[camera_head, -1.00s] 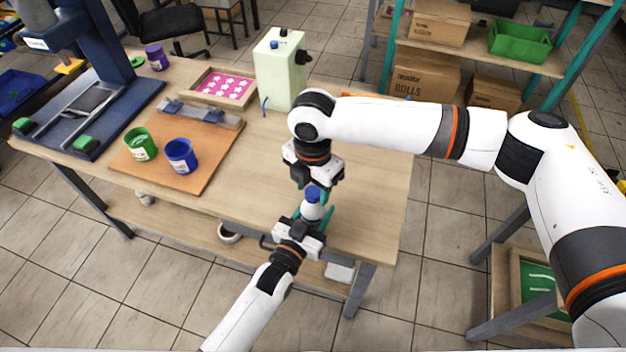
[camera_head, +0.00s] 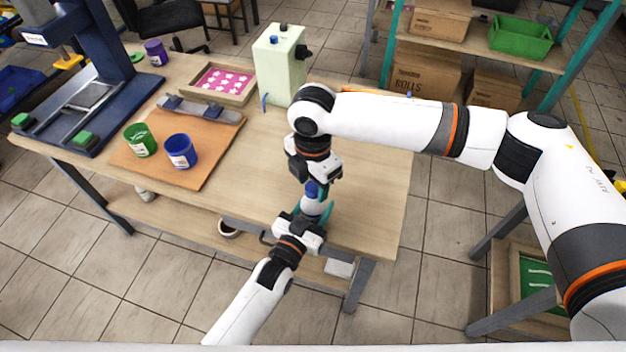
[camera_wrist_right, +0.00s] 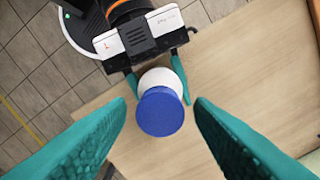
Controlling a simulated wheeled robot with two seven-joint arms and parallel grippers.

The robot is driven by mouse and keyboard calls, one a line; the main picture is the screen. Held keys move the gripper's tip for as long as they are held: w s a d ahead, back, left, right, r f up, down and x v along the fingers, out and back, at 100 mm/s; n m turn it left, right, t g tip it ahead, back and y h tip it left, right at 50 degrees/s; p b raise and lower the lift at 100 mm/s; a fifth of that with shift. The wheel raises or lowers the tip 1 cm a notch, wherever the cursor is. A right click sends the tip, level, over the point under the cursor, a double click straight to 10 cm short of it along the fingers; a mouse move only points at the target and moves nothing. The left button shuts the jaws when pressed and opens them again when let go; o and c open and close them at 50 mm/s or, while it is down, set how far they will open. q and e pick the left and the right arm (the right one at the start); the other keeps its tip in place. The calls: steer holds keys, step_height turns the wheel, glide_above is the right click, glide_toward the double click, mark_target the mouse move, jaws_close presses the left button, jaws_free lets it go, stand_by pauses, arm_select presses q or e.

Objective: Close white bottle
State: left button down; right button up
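The white bottle (camera_head: 311,207) has a blue cap (camera_head: 312,188) on its top and stands upright, off the table's front edge. My left gripper (camera_wrist_right: 157,79) is shut on the bottle's white body, with one teal finger on each side. My right gripper (camera_wrist_right: 161,104) is above the bottle, pointing down. Its two teal fingers are open in the right wrist view, with the cap (camera_wrist_right: 160,112) between them and a gap on each side. In the head view the right gripper partly hides the cap. How tightly the cap sits cannot be told.
The wooden table (camera_head: 370,190) is clear on its right side. A green cup (camera_head: 140,141) and a blue cup (camera_head: 181,152) stand on a brown board (camera_head: 205,160) to the left. A pale green box (camera_head: 279,68) stands behind, beside a pink-patterned tray (camera_head: 222,82).

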steer(key=shift+o, duration=0.2)
steer(key=shift+r, duration=0.1)
step_height(320, 180, up, 12)
stand_by(0.4)
arm_select(q)
steer(key=c, duration=0.6)
jaws_free()
steer(key=b+v, duration=0.1)
steer(key=v, duration=1.1)
steer(key=shift+f, duration=0.1)
arm_select(e)
steer(key=shift+f, duration=0.6)
